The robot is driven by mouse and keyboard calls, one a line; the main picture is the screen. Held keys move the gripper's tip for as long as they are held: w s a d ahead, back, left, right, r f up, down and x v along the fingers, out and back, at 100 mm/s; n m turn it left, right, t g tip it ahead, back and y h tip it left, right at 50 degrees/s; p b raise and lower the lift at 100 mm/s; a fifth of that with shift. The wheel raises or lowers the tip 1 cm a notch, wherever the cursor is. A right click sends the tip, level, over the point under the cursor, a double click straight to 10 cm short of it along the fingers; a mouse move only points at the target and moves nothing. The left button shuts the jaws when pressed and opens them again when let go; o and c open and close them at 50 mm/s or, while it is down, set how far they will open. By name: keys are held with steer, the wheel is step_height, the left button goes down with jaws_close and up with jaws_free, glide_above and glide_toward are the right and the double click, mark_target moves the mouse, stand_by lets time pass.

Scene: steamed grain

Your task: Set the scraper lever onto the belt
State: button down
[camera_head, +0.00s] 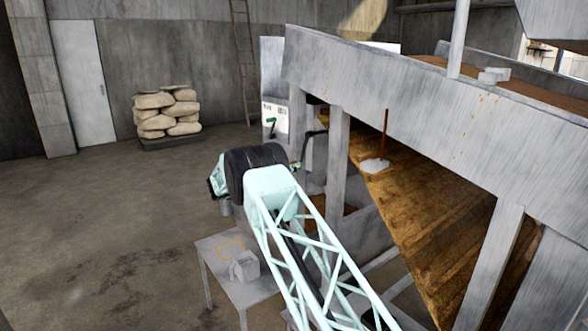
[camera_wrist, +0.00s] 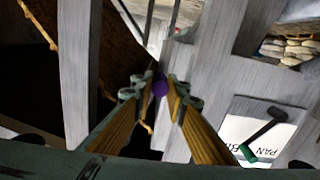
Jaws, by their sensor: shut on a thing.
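In the wrist view my gripper (camera_wrist: 160,95) has its two yellow-padded fingers converging on a small purple knob (camera_wrist: 160,86). I take this knob to be the end of the scraper lever. The fingers are shut on it, and the rest of the lever is hard to make out. A white panel (camera_wrist: 239,113) at the right carries dark lettering, partly cut off: "PAN" and "B". A dark lever with a green grip (camera_wrist: 250,153) is mounted there. In the head view the panel's green-handled lever (camera_head: 271,122) is beside the machine frame. My arm hides most of my gripper there.
A grey machine frame (camera_head: 430,75) with a slanted brown plank surface (camera_head: 410,205) fills the right. A small grey table (camera_head: 216,259) bearing a box (camera_head: 244,266) stands below my arm. Stacked sacks (camera_head: 168,115) lie by the back wall. The left floor is clear.

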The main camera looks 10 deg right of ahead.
steer(key=shift+w+a+r+m, duration=0.3)
steer(key=shift+w+r+m, duration=0.05)
steer(key=shift+w+m, duration=0.2)
steer(key=shift+w+a+r+m, duration=0.35)
steer(key=shift+w+m, duration=0.1)
steer(key=shift+w, duration=0.1)
steer(key=c, duration=2.6)
jaws_free()
steer(key=shift+o, duration=0.2)
steer(key=shift+f, duration=0.1)
steer(key=v, duration=1.2)
